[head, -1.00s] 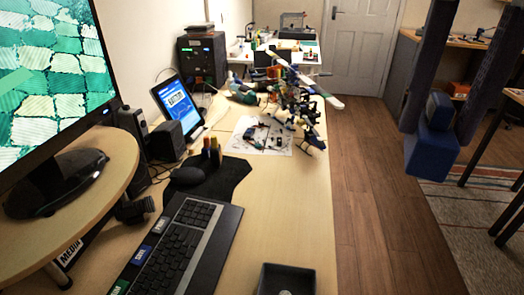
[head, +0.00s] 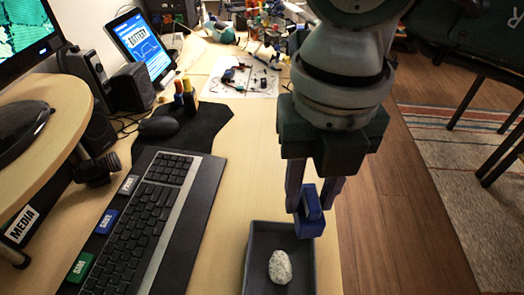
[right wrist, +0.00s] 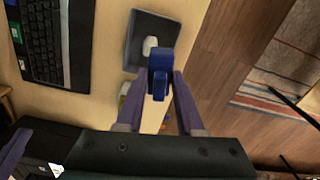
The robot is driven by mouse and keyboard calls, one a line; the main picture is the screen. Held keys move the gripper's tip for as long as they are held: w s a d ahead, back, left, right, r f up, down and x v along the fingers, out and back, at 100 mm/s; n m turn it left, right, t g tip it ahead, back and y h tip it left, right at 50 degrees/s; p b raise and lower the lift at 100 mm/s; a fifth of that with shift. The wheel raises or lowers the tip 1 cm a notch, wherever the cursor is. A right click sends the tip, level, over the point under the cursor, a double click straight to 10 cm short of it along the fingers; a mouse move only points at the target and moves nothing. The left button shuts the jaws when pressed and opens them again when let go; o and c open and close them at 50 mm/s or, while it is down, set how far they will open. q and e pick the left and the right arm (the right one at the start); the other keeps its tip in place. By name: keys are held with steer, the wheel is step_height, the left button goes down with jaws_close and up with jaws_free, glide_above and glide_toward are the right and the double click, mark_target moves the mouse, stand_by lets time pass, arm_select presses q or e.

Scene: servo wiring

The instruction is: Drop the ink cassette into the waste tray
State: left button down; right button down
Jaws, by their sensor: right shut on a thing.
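The ink cassette (head: 308,213) is a small dark blue block. My right gripper (head: 312,200) is shut on it and holds it above the far part of the waste tray (head: 249,275), a dark grey open box on the desk. In the right wrist view the cassette (right wrist: 160,62) sits between the fingertips and overlaps the right side of the tray (right wrist: 133,50). The cassette hides part of the tray's far right rim. My left gripper is not seen in the head view.
A pale speckled stone (head: 280,267) lies in the tray. A keyboard (head: 140,225) is left of it, with a mouse (head: 158,127) and a tablet (head: 140,48) farther back. The desk's right edge runs close beside the tray.

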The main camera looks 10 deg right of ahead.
mark_target(305, 211)
steer(key=f+m, duration=0.2)
steer(key=s+m, duration=0.1)
steer(key=shift+a+f+m+b, duration=0.3)
steer(key=shift+a+f, duration=0.05)
steer(key=shift+f, duration=0.25)
step_height(305, 211, down, 6)
steer(key=b, duration=0.5)
steer(key=shift+r+b, duration=0.1)
steer(key=shift+b, duration=0.25)
steer(key=shift+r, duration=0.1)
steer(key=shift+c, duration=2.3)
jaws_free()
step_height(305, 211, up, 10)
steer(key=shift+p, duration=0.7)
